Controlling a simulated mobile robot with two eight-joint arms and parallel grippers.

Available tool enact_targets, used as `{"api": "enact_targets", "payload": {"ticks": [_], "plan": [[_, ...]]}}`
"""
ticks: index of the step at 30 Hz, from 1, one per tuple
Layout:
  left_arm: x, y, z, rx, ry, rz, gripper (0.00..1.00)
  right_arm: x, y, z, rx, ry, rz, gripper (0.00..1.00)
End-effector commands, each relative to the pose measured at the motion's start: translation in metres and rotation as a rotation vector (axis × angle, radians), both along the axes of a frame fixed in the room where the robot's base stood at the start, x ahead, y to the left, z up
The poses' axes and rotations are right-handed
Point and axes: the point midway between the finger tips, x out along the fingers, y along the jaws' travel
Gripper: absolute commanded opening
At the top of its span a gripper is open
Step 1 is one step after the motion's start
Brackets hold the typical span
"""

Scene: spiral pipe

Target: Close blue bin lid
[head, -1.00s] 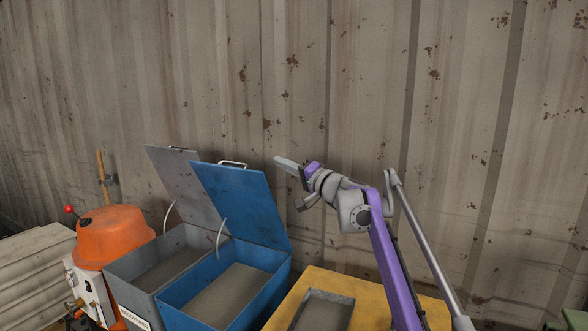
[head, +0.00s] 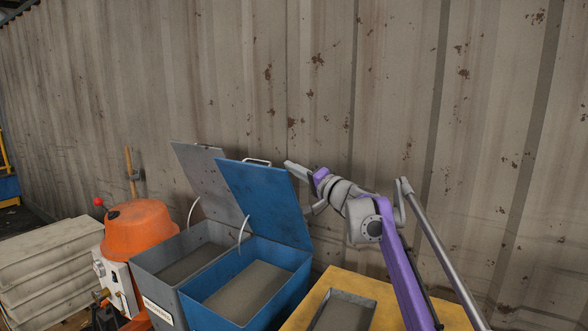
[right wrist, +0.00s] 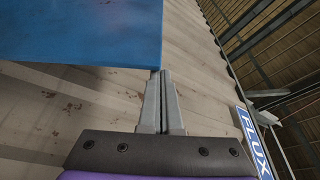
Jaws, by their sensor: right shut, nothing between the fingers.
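The blue bin (head: 293,303) stands open beside a grey bin. Its blue lid (head: 262,203) is raised and leans back toward the wall, with a metal handle (head: 257,161) at its top edge. My right gripper (head: 290,166) is shut and empty, at the upper right corner of the lid. In the right wrist view the shut fingertips (right wrist: 161,75) are at the edge of the blue lid (right wrist: 80,30); I cannot tell whether they touch it. My left gripper is not in view.
The grey bin (head: 150,273) with its raised grey lid (head: 203,170) stands left of the blue bin. An orange machine (head: 138,231) is further left. A yellow surface with a metal tray (head: 343,311) is at right. The corrugated wall (head: 400,100) is behind.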

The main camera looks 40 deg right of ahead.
Motion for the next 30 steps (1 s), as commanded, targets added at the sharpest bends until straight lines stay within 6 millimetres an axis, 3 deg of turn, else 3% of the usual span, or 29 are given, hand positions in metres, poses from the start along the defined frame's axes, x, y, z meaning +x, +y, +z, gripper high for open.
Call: {"api": "enact_targets", "payload": {"ticks": [7, 14, 24, 30], "plan": [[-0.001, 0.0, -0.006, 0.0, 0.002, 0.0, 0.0, -0.005, 0.012, -0.007, -0.028, -0.012, 0.002, 0.0], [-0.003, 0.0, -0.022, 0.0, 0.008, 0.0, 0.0, -0.021, 0.052, -0.035, -0.138, -0.057, 0.004, 0.0], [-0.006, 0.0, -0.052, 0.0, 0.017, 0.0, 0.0, -0.052, 0.128, -0.111, -0.395, -0.164, 0.005, 0.0], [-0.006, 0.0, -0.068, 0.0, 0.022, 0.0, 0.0, -0.065, 0.158, -0.157, -0.531, -0.22, 0.003, 0.0]]}}
